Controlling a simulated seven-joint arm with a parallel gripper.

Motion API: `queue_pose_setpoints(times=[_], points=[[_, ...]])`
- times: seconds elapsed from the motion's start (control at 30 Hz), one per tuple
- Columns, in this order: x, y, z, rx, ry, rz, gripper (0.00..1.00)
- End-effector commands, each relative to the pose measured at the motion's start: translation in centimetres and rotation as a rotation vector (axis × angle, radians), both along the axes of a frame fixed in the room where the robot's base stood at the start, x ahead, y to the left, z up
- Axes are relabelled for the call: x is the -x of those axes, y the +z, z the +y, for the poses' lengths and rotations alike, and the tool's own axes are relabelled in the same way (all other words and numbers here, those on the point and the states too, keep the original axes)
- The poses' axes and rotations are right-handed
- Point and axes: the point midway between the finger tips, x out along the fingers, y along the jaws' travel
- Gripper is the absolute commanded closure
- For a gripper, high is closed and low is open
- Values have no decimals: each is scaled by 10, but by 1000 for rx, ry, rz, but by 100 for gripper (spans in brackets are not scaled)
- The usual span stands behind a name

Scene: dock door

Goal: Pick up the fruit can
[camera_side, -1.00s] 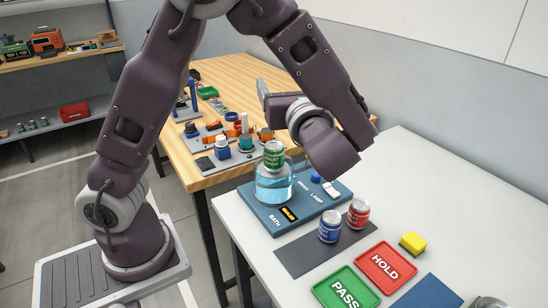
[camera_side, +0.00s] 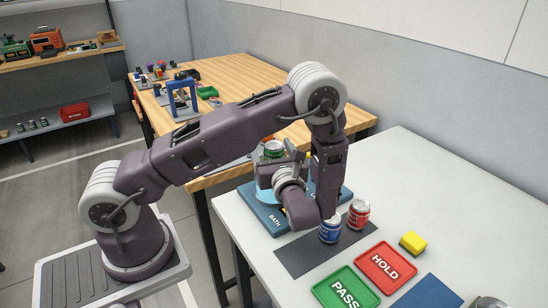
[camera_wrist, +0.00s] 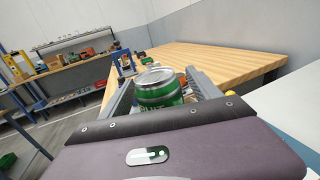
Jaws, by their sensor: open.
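The green can with a silver lid (camera_side: 274,149), whose label is too small to read surely, stands upright on the clear water bath (camera_side: 263,178) of the blue station. In the wrist view the green can (camera_wrist: 158,88) sits between the two fingers of my gripper (camera_wrist: 160,82). In the side view my gripper (camera_side: 277,158) is level with the can and reaches it from the front right. The jaws are open, one finger on each side of the can. The can's lower part is hidden by the gripper and my wrist.
A blue can (camera_side: 330,230) and a red can (camera_side: 358,214) stand on a dark mat (camera_side: 302,256) just below my wrist. A green PASS tray (camera_side: 345,289), a red HOLD tray (camera_side: 386,267) and a yellow block (camera_side: 413,242) lie to the right. The wooden table (camera_side: 228,80) is behind.

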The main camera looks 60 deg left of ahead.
Motion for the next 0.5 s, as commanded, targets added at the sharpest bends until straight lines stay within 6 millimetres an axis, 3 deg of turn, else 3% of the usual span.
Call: queue_pose_setpoints(times=[0.07,0.43,0.5], points=[[0,0,0,0,0,0,28],[0,0,-1,-1,0,1,99],[0,1,-1,-1,0,0,100]])
